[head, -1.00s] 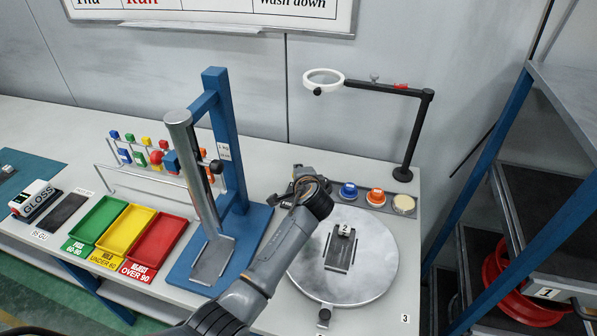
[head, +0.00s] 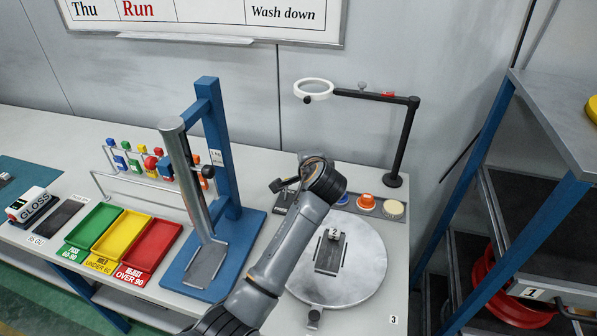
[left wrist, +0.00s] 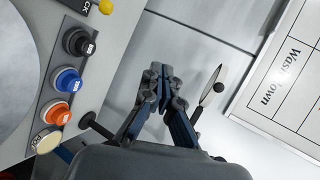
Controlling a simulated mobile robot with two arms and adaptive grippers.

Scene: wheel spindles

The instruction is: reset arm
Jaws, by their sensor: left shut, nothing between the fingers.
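My left arm reaches up from the bottom of the head view, and its gripper (head: 280,185) hangs over the back of the workbench, left of the button strip and above the turntable (head: 360,295). In the left wrist view the left gripper (left wrist: 160,72) has its fingertips together with nothing between them. It points toward the wall and the whiteboard (left wrist: 285,75). The right gripper is in neither view.
A blue press stand (head: 228,170), a magnifier on a black arm (head: 400,150) and a numbered block (head: 330,255) on the turntable stand around my arm. Green, yellow and red trays (head: 153,250) lie left. A shelf rack (head: 520,200) stands right.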

